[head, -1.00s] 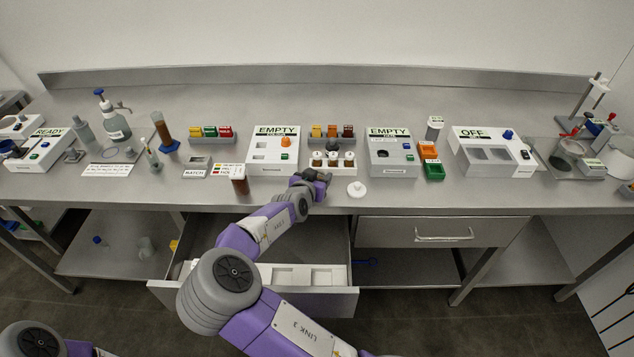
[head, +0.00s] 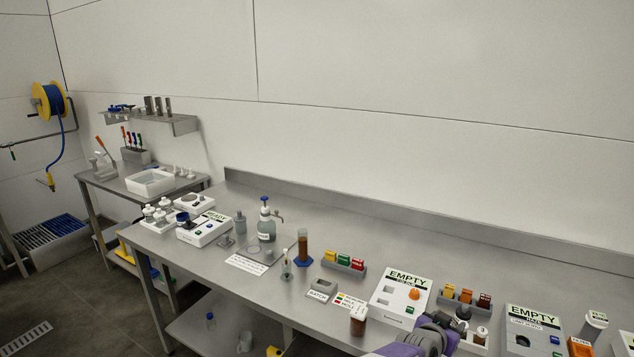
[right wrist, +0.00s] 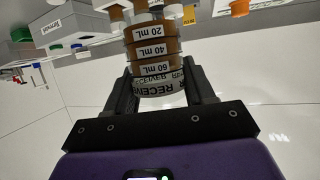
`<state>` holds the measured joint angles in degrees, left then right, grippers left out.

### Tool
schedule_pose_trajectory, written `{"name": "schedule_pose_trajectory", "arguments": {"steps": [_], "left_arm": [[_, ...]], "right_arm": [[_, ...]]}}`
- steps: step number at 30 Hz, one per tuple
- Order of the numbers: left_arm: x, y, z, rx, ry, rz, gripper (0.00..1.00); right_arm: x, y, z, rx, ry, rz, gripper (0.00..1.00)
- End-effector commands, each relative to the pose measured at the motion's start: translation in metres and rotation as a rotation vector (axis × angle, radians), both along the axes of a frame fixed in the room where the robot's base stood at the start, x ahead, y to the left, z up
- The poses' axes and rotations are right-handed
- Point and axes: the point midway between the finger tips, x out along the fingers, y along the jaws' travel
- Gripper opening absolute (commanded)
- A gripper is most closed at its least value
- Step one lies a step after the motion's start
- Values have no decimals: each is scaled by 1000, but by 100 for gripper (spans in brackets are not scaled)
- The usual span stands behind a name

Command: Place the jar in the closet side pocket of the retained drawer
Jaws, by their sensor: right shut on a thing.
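The jar (right wrist: 156,50) fills the top middle of the right wrist view. It is clear, with brown content, mL marks and a label reading RECEIVER. My right gripper (right wrist: 160,85) is shut on it, one black finger on each side. In the head view my right gripper (head: 440,325) is at the bottom right, low over the front of the bench. Whether the jar touches the bench is unclear. The drawer and its pockets are outside both current views. My left gripper is not in view.
The steel bench (head: 330,275) carries a white EMPTY unit (head: 400,295) beside my right gripper. Another brown jar (head: 358,320) stands near the front edge. A pump bottle (head: 266,225) and a blue-based cylinder (head: 303,248) stand farther left.

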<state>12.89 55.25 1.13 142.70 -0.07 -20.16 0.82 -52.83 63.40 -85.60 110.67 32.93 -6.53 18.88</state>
Motion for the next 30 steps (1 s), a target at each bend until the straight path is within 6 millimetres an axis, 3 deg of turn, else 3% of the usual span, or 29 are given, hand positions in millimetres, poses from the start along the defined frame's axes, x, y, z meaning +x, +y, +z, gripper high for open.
{"name": "schedule_pose_trajectory", "arguments": {"steps": [5,9,15,18,23,30], "left_arm": [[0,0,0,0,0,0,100],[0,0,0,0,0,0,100],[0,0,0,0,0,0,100],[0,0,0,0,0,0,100],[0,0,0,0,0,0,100],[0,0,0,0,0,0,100]], "right_arm": [[-9,24,-25,15,-3,171,16],[-12,71,-37,14,-7,400,16],[-20,145,-30,6,-9,693,16],[-24,165,-24,4,-8,772,16],[-27,178,-22,4,-4,818,16],[-27,177,-22,3,-4,818,16]]}}
